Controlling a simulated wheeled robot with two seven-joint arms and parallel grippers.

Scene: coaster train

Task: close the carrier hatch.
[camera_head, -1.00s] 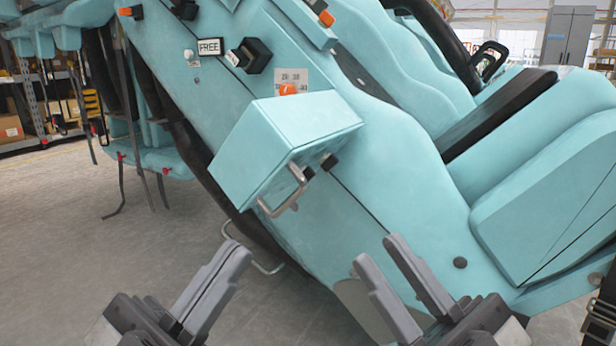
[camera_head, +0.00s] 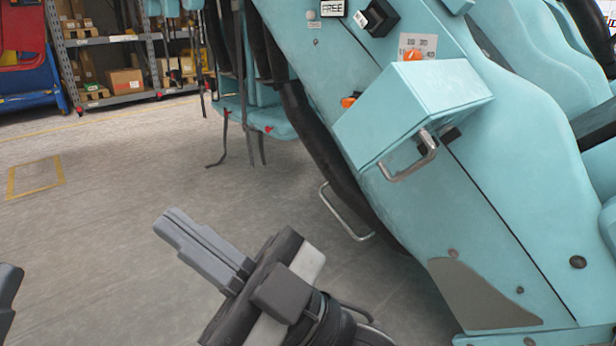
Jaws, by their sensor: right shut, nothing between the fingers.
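The teal carrier (camera_head: 520,190) fills the right of the head view, tilted. A teal box-like hatch (camera_head: 380,112) sticks out from its side, with a metal handle (camera_head: 412,160) on its lower edge. The hatch stands out from the carrier's surface; its inside is hidden. My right gripper (camera_head: 170,227) is at bottom centre, its two grey fingers together, with nothing between them. It points up and left, away from the hatch, and is well below and left of it. Only a fingertip of my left gripper (camera_head: 8,284) shows at the left edge.
A lower metal bar (camera_head: 343,212) protrudes from the carrier near the floor. Black straps (camera_head: 240,145) hang behind it. An orange knob (camera_head: 413,55) and a FREE label (camera_head: 332,8) are above the hatch. The grey floor (camera_head: 100,220) at left is open; shelves (camera_head: 125,55) stand behind.

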